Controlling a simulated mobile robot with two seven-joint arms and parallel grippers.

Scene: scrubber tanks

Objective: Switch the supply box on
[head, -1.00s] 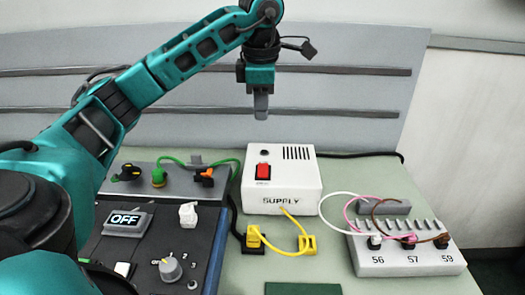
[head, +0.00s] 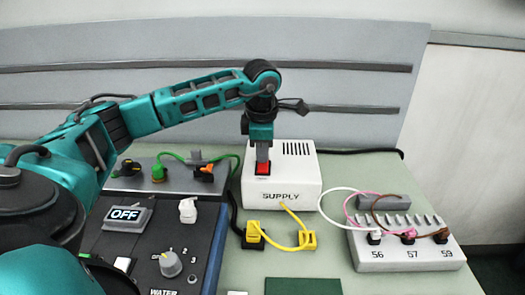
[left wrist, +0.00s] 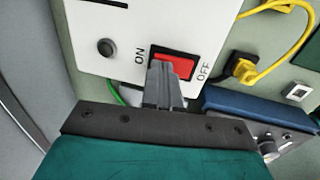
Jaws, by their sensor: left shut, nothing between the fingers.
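The supply box (head: 292,185) is a white box marked SUPPLY, standing on the bench near the middle of the head view. A red rocker switch (head: 262,168) is on its top, partly hidden by my left gripper. My left gripper (head: 262,157) points straight down, shut and empty, with its tips at the switch. In the left wrist view the red switch (left wrist: 174,66) lies between the labels ON on the left and OFF on the right. The fingertips (left wrist: 163,66) overlap its ON side; whether they touch it I cannot tell. My right gripper is not in view.
A dark panel (head: 145,240) with an OFF display (head: 126,215) and a knob (head: 171,264) is at left. Yellow plugs (head: 253,232) and a cable lie in front of the box. A grey terminal block (head: 395,257) with wires stands at right.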

